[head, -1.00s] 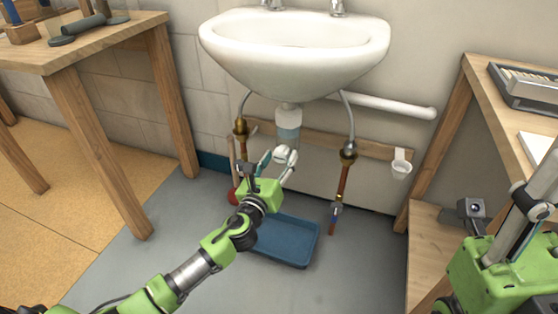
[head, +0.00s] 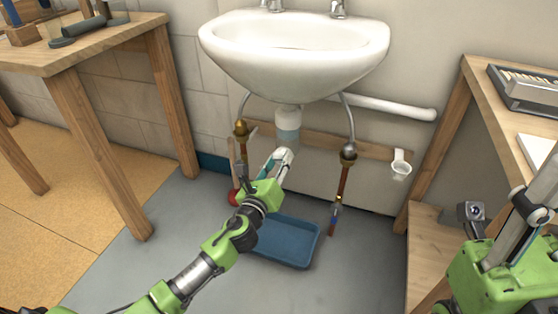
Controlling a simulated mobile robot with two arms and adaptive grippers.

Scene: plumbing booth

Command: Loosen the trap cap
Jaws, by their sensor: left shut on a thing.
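The trap (head: 288,122) hangs under the middle of the white sink (head: 295,52), with a white upper part and a grey-green body. My left gripper (head: 281,157) reaches up from the lower left to the trap's lower end. Its fingers are shut on the trap cap there, and they hide most of the cap. I cannot tell whether the cap has turned.
A blue tray (head: 290,242) lies on the floor below the trap. Supply pipes with brass fittings stand left (head: 241,128) and right (head: 348,155) of the trap. Wooden tables flank the sink.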

